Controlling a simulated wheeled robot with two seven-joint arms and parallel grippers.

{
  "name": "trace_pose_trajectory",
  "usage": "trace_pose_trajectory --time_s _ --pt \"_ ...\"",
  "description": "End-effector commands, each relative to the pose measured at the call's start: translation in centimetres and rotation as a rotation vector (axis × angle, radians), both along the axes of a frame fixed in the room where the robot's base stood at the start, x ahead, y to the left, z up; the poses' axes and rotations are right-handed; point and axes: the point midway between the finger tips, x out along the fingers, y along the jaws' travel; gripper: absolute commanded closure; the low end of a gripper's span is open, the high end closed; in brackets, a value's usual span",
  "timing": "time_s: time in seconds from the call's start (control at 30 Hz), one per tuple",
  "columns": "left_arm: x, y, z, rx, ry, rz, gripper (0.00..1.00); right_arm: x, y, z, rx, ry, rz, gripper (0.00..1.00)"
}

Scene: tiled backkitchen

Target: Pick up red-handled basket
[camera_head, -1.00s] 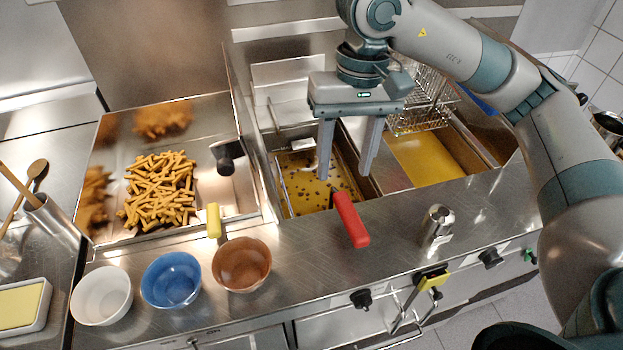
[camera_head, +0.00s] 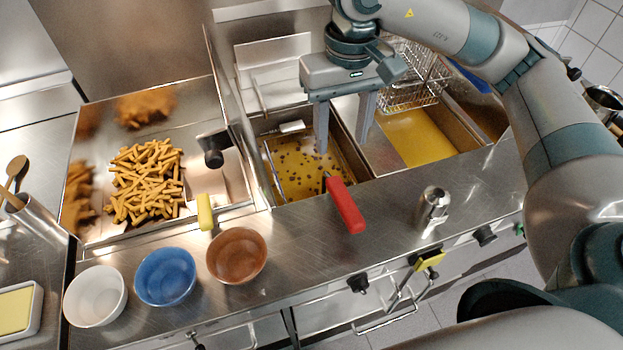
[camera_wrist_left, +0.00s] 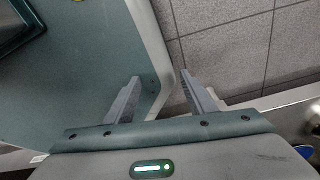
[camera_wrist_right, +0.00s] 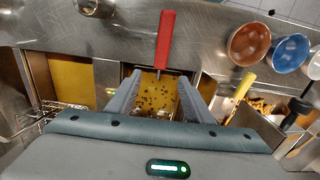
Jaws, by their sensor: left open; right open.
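The red handle (camera_head: 345,205) of the basket sticks out over the front steel ledge from the left fryer well. The basket (camera_head: 300,165) sits low in that well, in oil with dark bits floating in it. My right gripper (camera_head: 342,145) is open above the well, behind the handle, fingers pointing down. In the right wrist view the red handle (camera_wrist_right: 165,40) lies beyond the open fingers, lined up between them, and is not touched. My left gripper (camera_wrist_left: 160,85) is open and empty in the left wrist view, with floor and a part of my body below it.
An empty wire basket (camera_head: 415,75) hangs over the right well of yellow oil (camera_head: 412,135). A yellow handle (camera_head: 205,212) lies by the fries (camera_head: 147,180). White, blue (camera_head: 166,277) and brown (camera_head: 237,256) bowls and a steel shaker (camera_head: 432,207) stand on the ledge.

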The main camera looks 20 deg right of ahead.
Motion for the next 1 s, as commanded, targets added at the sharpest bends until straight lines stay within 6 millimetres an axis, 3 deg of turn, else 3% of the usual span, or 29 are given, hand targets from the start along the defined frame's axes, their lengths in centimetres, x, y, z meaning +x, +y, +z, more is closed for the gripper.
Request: trace_pose_trajectory --time_s 0.2,0.8,1.0 --pt "-1.6 0.5 0.5 0.009 0.035 0.004 0.50 -0.1 0.0 -2.4 0.001 0.004 -0.001 0.53" --pt "-0.5 0.4 2.9 0.006 0.015 0.004 0.50 -0.1 0.0 -9.6 0.000 0.004 -0.002 0.53" --pt "-0.7 0.4 3.1 0.007 0.017 0.003 0.50 0.0 0.0 -10.5 0.000 0.000 -0.001 0.53"
